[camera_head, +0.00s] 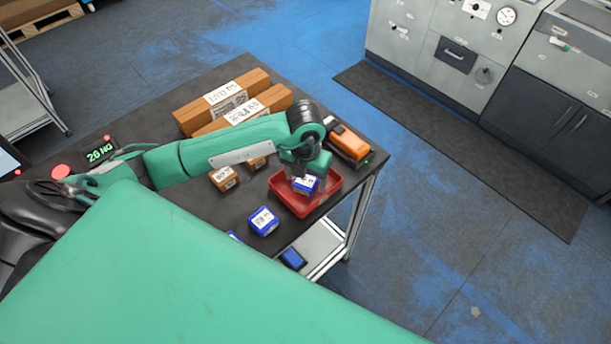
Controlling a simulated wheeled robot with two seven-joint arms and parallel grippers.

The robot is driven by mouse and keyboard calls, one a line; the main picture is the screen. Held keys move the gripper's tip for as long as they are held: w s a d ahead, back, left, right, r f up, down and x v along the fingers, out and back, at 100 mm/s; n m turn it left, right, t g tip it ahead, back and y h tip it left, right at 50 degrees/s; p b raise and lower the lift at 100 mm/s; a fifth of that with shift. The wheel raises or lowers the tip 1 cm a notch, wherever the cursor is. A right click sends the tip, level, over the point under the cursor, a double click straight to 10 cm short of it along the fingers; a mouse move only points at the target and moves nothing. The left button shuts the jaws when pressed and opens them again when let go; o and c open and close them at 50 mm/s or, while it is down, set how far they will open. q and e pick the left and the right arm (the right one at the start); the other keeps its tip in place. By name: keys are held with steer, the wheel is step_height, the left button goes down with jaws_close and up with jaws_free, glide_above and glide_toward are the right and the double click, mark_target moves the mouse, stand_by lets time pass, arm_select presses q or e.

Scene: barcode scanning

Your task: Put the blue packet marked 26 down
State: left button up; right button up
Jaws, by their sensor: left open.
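A blue packet (305,186) with a white label lies in the red tray (272,189) near the right end of the dark table (225,208). Its number is too small to read. My left gripper (306,182) reaches down over the tray, with its jaws open at this packet. I cannot tell whether a finger still touches it. Another blue packet (263,221) with a white label lies on the table to the lower left of the tray. My right gripper is not in view.
An orange scanner (348,143) lies beyond the tray near the table's far right corner. Two long brown boxes (222,98) lie at the back. Small brown boxes (224,178) stand left of the tray. A scale display (101,151) is at the left.

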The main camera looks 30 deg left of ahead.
mark_target(306, 180)
arm_select(q)
steer(key=shift+r, duration=0.5)
step_height(306, 180, up, 11)
steer(key=b, duration=0.2)
steer(key=shift+r+b, duration=0.15)
steer(key=shift+b, duration=0.25)
